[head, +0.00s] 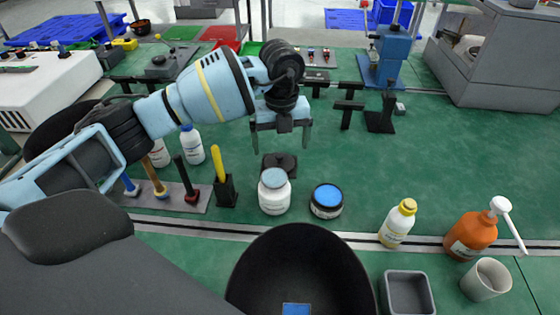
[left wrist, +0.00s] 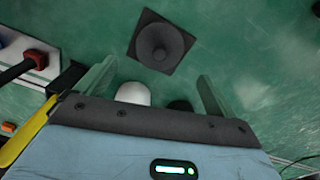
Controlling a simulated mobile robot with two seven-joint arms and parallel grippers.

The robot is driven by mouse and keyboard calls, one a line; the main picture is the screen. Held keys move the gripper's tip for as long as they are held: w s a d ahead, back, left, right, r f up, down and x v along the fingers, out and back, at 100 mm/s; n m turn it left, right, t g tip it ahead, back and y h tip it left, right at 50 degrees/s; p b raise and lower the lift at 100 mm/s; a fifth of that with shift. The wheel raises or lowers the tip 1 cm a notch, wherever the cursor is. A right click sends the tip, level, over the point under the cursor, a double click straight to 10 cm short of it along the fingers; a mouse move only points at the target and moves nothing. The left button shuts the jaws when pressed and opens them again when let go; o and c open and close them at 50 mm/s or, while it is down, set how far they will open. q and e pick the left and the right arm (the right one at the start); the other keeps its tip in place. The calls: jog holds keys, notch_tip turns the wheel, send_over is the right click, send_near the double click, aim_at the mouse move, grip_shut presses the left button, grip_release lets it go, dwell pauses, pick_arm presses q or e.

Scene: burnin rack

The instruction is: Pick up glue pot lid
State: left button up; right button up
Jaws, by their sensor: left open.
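My left gripper (head: 280,142) is open and empty, pointing down above the bench, with its fingers apart in the left wrist view (left wrist: 157,76). A dark square piece with a round raised middle (head: 280,164) lies on the green mat just below it. The left wrist view shows this piece (left wrist: 160,42) ahead of the fingertips, apart from them. In front of it stand a white jar with a grey-blue top (head: 275,192) and a black pot with a blue top (head: 327,200). I cannot tell which of these is the glue pot lid. My right gripper is not in view.
A tool holder (head: 190,198) with upright handles stands left of the jar. A yellow-capped bottle (head: 397,224), an orange pump bottle (head: 470,236), a grey tray (head: 408,292) and a cup (head: 486,280) are front right.

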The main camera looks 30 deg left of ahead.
aim_at(280, 156)
pick_arm(q)
jog(key=shift+w+a+f, duration=0.1)
jog(key=shift+a+f, duration=0.05)
jog(key=shift+f, duration=1.25)
jog(key=shift+w+a+f, duration=0.1)
jog(key=shift+a+f, duration=0.05)
jog(key=shift+f, duration=1.25)
jog(key=c, duration=1)
jog(key=shift+c, duration=0.2)
jog(key=shift+r, duration=0.15)
notch_tip(280, 156, up, 10)
jog(key=shift+f, duration=0.15)
jog(key=shift+d, duration=0.1)
